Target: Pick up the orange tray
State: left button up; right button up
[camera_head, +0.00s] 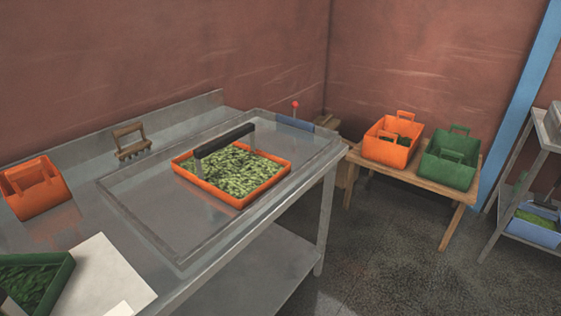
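The orange tray (266,185) is shallow and full of green leafy or grainy material. It rests flat on the steel table (170,215), within a raised rectangular border near the table's right end. A black bar-like handle (226,138) arches over its back left part. Neither of my grippers shows in the head view, and nothing is seen touching the tray.
An orange basket (38,188) and a brown-handled tool (131,141) are on the table's left. A green tray (45,285) and white sheet (100,275) are in front. A wooden table (400,174) bears orange (385,150) and green (448,173) baskets. Floor (390,270) between is clear.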

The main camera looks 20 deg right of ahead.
aim_at(237, 173)
jog(key=z, duration=1.8)
jog(key=i, duration=1.55)
jog(key=u, duration=3.2)
